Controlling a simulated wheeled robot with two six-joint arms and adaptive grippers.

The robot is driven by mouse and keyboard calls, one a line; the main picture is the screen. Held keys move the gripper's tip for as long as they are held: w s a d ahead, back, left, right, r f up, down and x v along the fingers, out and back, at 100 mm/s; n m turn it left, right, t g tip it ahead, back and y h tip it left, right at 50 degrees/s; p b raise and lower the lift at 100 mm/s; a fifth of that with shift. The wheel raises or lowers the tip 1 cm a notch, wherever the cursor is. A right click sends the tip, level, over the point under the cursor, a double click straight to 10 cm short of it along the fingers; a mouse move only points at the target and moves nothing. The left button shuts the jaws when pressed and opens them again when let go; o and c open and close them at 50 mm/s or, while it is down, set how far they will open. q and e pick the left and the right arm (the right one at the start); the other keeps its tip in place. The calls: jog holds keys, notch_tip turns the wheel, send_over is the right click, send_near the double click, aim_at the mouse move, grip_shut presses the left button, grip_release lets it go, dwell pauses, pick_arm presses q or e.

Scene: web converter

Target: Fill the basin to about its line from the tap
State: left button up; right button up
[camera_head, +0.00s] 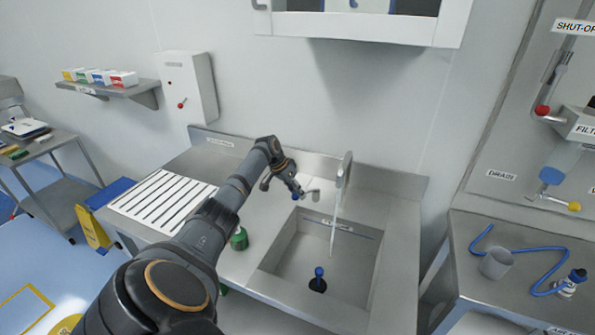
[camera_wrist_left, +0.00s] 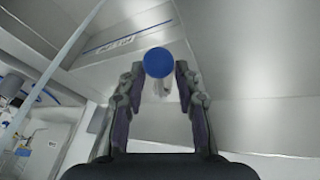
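My left gripper (camera_head: 280,186) is at the tap's blue-ended lever (camera_head: 297,194), behind and left of the basin. In the left wrist view the lever's round blue end (camera_wrist_left: 158,62) shows between the fingers, with a narrow space to them; the gripper looks open. The tap (camera_head: 344,171) stands behind the basin. A thin water stream (camera_head: 333,232) falls from it into the steel basin (camera_head: 285,256). A blue line (camera_head: 352,229) with a label marks the basin's back wall. A blue-knobbed plug (camera_head: 319,272) stands at the dark drain. The water level is hard to make out. My right gripper is out of view.
A green bottle (camera_head: 239,239) stands left of the basin, beside my arm. A ribbed drainboard (camera_head: 160,200) lies further left. On the right, a separate steel table (camera_head: 500,290) holds a grey cup (camera_head: 496,263) and a blue hose (camera_head: 525,249). A cabinet (camera_head: 365,25) hangs above.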

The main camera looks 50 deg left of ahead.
pick_arm(q)
jog(key=v, duration=1.1)
jog(key=shift+a, duration=0.1)
